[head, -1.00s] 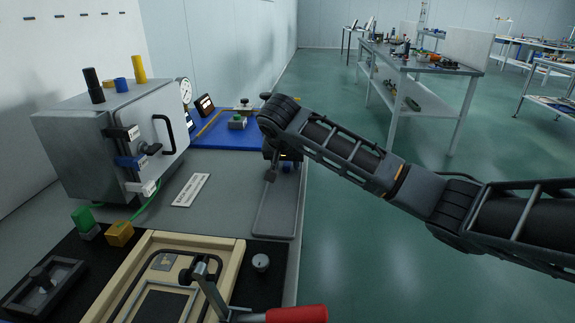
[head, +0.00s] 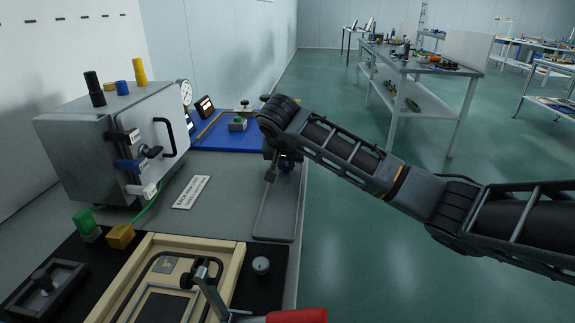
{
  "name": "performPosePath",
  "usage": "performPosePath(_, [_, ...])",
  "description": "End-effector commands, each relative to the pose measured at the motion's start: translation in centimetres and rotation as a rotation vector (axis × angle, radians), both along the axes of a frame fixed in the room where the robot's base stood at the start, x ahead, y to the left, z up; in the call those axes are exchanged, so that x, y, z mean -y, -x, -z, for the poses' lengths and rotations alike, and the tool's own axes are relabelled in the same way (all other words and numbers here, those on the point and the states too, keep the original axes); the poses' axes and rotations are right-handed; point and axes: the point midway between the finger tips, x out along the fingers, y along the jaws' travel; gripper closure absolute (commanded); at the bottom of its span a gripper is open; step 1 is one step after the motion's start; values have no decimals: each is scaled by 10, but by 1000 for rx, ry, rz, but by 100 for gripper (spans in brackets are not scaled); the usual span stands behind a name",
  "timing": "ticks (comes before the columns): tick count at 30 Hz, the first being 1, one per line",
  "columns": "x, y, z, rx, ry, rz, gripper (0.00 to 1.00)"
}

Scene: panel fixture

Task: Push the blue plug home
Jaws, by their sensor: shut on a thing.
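My gripper (head: 280,166) hangs at the end of my arm, low over the far right part of the bench and above the far end of a shallow grey tray (head: 259,213). It is shut on a small blue thing (head: 287,165), mostly hidden by the gripper; I cannot tell its full shape. A short blue cylinder (head: 122,88) stands on top of the grey metal box (head: 75,138), between a black and a yellow one. A blue connector (head: 130,164) sits on the box's front between a black and a white one. My gripper is well apart from the box.
A black handle (head: 166,136) and a pressure gauge (head: 186,92) stick out from the box. A red-handled clamp (head: 296,315) stands in front. A white label plate (head: 191,192) lies flat.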

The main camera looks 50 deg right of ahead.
Motion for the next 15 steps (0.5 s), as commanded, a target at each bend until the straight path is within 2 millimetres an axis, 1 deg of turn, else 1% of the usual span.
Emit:
performPosePath(1, [0, 0, -9, 1, -1, 0, 100])
performPosePath(15, [0, 0, -43, 2, 0, 0, 100])
